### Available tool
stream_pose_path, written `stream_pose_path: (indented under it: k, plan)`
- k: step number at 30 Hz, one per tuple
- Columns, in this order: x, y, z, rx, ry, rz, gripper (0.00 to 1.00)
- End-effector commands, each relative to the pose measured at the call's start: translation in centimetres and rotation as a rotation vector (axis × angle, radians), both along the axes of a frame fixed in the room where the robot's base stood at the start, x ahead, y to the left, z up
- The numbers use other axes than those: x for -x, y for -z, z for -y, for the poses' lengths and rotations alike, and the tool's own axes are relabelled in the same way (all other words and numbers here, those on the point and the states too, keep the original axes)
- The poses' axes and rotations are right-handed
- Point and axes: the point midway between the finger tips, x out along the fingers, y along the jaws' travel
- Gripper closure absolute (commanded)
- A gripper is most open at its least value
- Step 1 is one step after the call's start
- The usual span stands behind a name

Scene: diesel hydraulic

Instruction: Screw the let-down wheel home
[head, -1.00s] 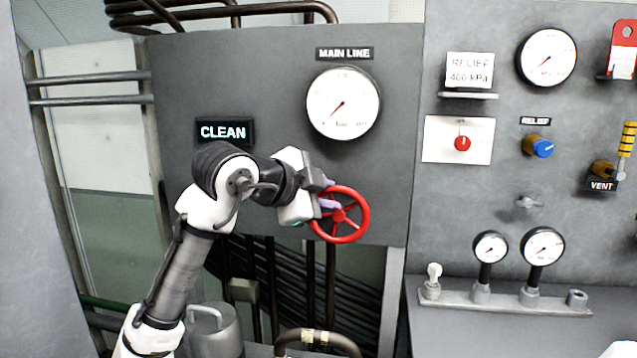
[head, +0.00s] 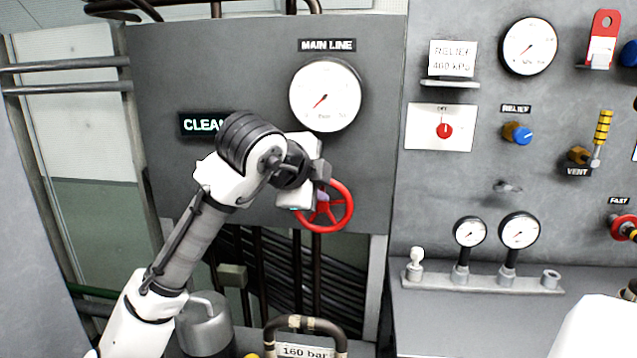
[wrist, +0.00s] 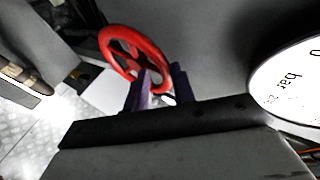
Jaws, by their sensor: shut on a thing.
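A red spoked handwheel (head: 350,205) stands out from the grey panel below the MAIN LINE gauge (head: 325,96). My gripper (head: 320,197) is at the upper left of the wheel, with its purple fingers at the rim and spokes. In the wrist view the wheel (wrist: 151,48) shows its ring and spokes, and the fingers (wrist: 160,87) are shut on its near rim. Part of the wheel is hidden by the fingers and wrist. The gauge needle points to the lower left.
A CLEAN sign (head: 195,124) is partly covered by my arm. Pipes (head: 258,270) run below the panel. A grey canister (head: 204,325) and a hoop handle marked 160 bar (head: 303,322) stand low in front. Another red wheel, labelled FAST (head: 621,225), is at the right edge.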

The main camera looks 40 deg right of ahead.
Motion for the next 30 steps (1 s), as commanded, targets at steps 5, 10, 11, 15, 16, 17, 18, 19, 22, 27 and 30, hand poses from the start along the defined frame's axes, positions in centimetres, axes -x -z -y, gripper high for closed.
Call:
stream_pose_path:
  k: [5,10,11,15,16,17,18,19,22,27,30]
  plan:
    - [0.0,0.0,0.1,0.002,0.001,0.002,0.97]
    - [0.0,0.0,0.1,0.001,0.001,0.001,0.56]
    - [0.0,0.0,0.1,0.001,0.001,0.001,0.53]
    - [0.0,0.0,0.0,0.0,0.001,0.0,0.53]
    - [0.0,0.0,0.0,0.0,0.001,0.0,0.53]
    - [0.0,0.0,0.0,0.0,0.001,0.0,0.53]
    - [0.0,0.0,0.0,0.0,0.001,0.0,0.53]
    - [0.0,0.0,0.0,0.0,0.001,0.0,0.53]
    - [0.2,-0.3,-0.4,0.002,0.002,0.0,0.53]
    - [1.0,-1.6,-2.5,0.002,0.0,0.002,0.53]
    - [1.7,-2.8,-4.4,0.003,0.0,0.004,0.53]
